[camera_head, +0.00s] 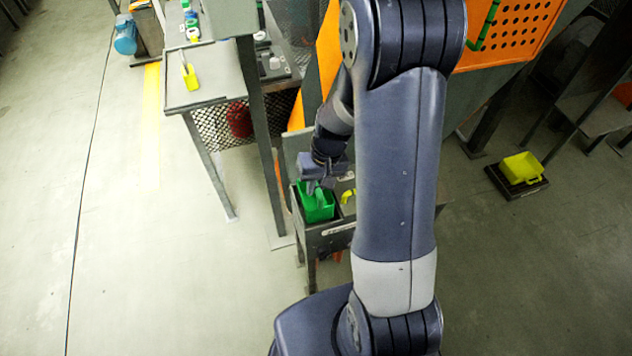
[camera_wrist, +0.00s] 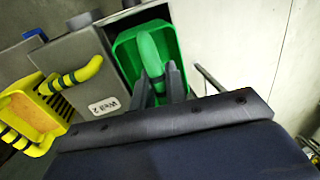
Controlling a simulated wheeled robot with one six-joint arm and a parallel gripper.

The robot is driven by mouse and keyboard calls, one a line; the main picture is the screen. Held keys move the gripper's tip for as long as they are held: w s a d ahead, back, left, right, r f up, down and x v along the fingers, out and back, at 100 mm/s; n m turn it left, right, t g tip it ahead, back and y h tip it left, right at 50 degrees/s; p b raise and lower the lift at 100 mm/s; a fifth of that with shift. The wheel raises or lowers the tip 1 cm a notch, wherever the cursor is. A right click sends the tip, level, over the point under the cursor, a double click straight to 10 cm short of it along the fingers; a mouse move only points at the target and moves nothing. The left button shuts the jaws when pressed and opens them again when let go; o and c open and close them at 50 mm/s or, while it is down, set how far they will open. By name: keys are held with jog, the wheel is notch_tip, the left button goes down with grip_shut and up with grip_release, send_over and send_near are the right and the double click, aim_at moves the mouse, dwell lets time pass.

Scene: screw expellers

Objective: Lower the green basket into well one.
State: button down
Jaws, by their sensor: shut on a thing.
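The green basket (camera_head: 315,208) is at the left end of a grey well stand (camera_head: 330,236); its upper part shows above the stand's edge. My gripper (camera_head: 318,186) is above it. In the wrist view the fingers (camera_wrist: 160,84) are shut on the basket's green handle (camera_wrist: 150,55). The basket's open inside (camera_wrist: 126,52) shows beside the handle. A white label on the grey stand (camera_wrist: 103,107) seems to read "Well 2". I cannot tell how deep the basket sits or whether it touches the bottom.
A table (camera_head: 205,75) stands left of the stand. Another yellow basket (camera_head: 522,168) is on a dark base at right. Floor at left is clear.

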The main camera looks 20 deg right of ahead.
aim_at(316, 206)
jog(key=shift+f+b, duration=2.6)
jog(key=shift+f, duration=0.85)
jog(key=shift+f+b, duration=0.3)
jog(key=shift+b, duration=0.1)
jog(key=shift+f, duration=0.25)
jog(key=shift+s+f+b, duration=0.15)
jog(key=shift+f+b, duration=0.6)
jog(key=c, duration=1.3)
grip_release()
jog(key=shift+c, duration=0.2)
jog(key=shift+o, duration=0.4)
jog(key=o, duration=0.3)
